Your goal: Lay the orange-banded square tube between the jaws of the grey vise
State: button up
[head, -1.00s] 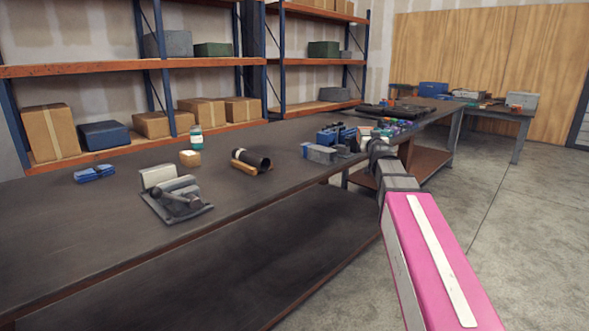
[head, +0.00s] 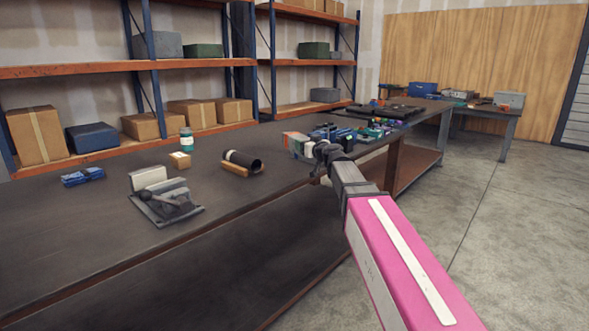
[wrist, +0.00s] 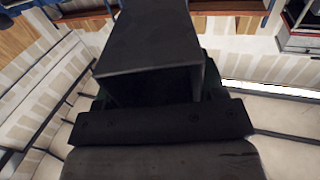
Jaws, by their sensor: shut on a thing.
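The grey vise (head: 177,212) sits on the dark bench at the left of the head view, with a pale upright block at its back and a dark handle in front. My gripper (head: 318,150) is above the bench's front edge, to the right of the vise and well apart from it. In the wrist view a dark, square-ended shape (wrist: 150,60) with greenish edges fills the middle; the fingertips are not clear there.
On the bench (head: 80,240) are a blue tool (head: 83,177), a small tan box (head: 180,160), a teal-labelled jar (head: 187,139) and a black cylinder on a wooden cradle (head: 243,162). Several cluttered items lie beyond my gripper. The bench around the vise's front and left is clear.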

jog(key=s+a+r+n+g+y, duration=0.2)
jog(key=s+a+n+g+y, duration=0.1)
jog(key=a, duration=0.6)
jog(key=shift+a+r+g+y, duration=0.15)
jog(key=shift+a+g+y, duration=0.15)
jog(key=shift+y, duration=0.2)
jog(key=w+d+f, duration=0.2)
jog(key=d, duration=0.1)
jog(key=w+d+f, duration=0.2)
jog(key=w+d, duration=0.1)
jog(key=w+d+f, duration=0.2)
jog(key=f, duration=0.1)
jog(key=shift+w+d, duration=0.35)
jog(key=shift+d, duration=0.05)
jog(key=shift+f, duration=1.85)
jog(key=shift+f, duration=0.15)
jog(key=o, duration=1.2)
jog(key=shift+o, duration=0.2)
